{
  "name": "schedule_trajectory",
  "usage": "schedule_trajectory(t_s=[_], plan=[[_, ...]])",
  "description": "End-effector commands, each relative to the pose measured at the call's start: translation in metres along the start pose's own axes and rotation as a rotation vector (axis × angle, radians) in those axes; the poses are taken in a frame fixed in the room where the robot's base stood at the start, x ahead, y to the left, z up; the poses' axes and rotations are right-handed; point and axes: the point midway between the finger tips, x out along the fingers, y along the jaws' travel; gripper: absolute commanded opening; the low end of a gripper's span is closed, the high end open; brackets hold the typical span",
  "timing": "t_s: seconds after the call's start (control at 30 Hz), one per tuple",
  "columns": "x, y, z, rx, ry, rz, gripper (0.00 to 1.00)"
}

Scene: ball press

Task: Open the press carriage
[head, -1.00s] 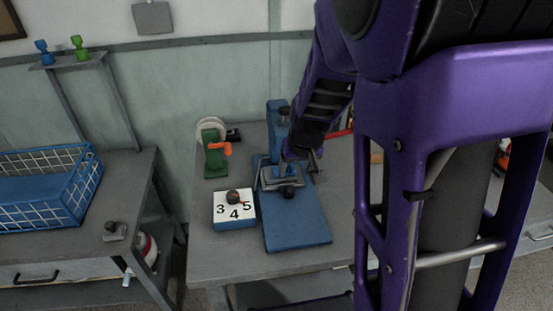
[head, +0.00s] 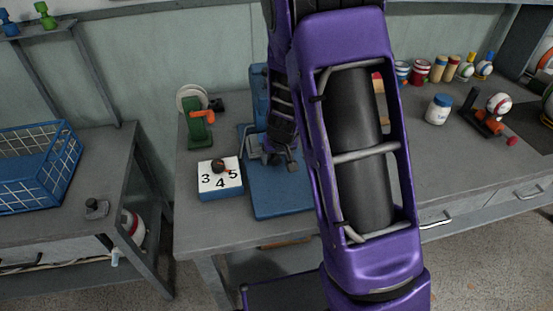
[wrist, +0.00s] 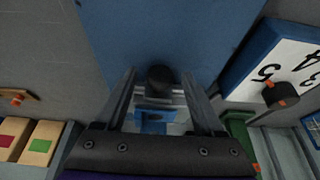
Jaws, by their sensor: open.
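The blue press stands on the middle table, with its flat base (head: 280,195) in front and its upright column (head: 259,95) behind. My gripper (head: 272,155) is low at the press, in front of the column. My arm hides much of the carriage in the head view. In the wrist view my gripper (wrist: 158,88) is open, with one finger on each side of a dark round knob (wrist: 160,76). A blue and grey press part (wrist: 155,118) shows behind the knob, between the fingers. I cannot tell whether the fingers touch the knob.
A blue wire basket (head: 40,165) is on the left table. A white jar (head: 438,110) stands at the right.

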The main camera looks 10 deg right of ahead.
Motion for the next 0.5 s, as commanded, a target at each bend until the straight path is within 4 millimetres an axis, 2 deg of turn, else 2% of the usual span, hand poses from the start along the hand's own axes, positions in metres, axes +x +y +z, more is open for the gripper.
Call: schedule_trajectory(t_s=[0.17, 0.2, 0.5], plan=[[-0.0002, -0.0001, -0.0003, 0.000, 0.001, 0.000, 0.70], [-0.0003, 0.0000, -0.0003, 0.000, 0.001, 0.000, 0.67], [-0.0005, 0.0000, -0.0003, 0.000, 0.001, 0.000, 0.13]])
